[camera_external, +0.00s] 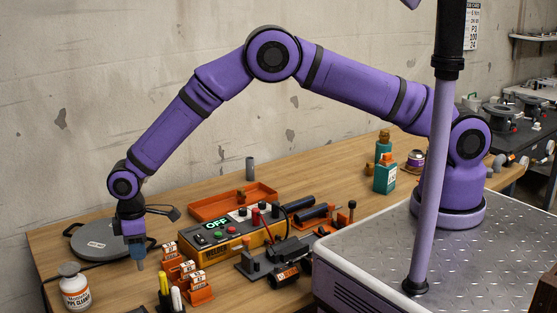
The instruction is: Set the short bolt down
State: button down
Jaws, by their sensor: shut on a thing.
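My gripper (139,262) points straight down at the left of the wooden table, with its fingertips low over the surface. It is shut on the short bolt. The bolt is too small and too hidden by the fingers to make out in this view. I cannot tell whether it touches the table.
A round grey plate (92,240) lies behind my gripper. A white cleaner bottle (74,288) stands at the front left. Orange holders (199,292) stand just right of the gripper, with the welder box (217,243) and an orange tray (209,208) beyond.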

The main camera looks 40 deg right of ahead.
aim_at(141, 269)
jog(key=shift+f, duration=2)
jog(key=shift+f, duration=0.15)
jog(key=c, duration=0.9)
grip_release()
notch_tip(141, 269, up, 12)
jog(key=shift+r, duration=0.15)
